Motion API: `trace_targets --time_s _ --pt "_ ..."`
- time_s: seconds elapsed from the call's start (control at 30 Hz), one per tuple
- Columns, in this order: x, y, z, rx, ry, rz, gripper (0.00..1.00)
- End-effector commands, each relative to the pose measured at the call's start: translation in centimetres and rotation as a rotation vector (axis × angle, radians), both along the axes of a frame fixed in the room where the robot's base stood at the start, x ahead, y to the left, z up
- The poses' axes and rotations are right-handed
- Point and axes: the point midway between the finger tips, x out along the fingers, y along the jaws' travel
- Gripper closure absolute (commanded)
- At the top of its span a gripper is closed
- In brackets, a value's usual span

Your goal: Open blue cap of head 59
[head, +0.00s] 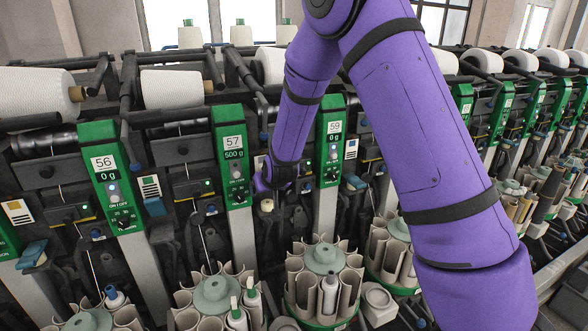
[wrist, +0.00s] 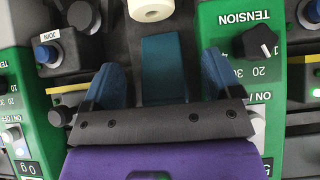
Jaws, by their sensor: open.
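The green panel of head 59 (head: 330,150) reads 0 g in the head view, right of my gripper. My gripper (head: 268,182) is low between the panels of heads 57 and 59. In the wrist view my gripper (wrist: 160,68) is open, with one dark blue finger on each side of a flat teal-blue cap (wrist: 166,58). The cap lies between the fingers with visible gaps on both sides. The gripper's grey crosspiece covers its lower end. In the head view this cap is hidden by my gripper. I cannot tell whether the gripper touches it.
The panel of head 57 (head: 232,155), reading 500 g, stands close left of my gripper. A cream roller (wrist: 150,9) is just past the cap. A JOIN button (wrist: 45,53) is to the left in the wrist view. Bobbin magazines (head: 325,280) stand below.

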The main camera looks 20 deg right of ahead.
Motion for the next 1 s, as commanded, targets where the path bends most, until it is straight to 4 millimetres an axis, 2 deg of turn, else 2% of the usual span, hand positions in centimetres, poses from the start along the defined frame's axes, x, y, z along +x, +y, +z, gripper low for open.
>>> trace_targets --time_s 1.0 --pt "-2.0 0.0 -3.6 -0.001 -0.508 0.001 0.16"
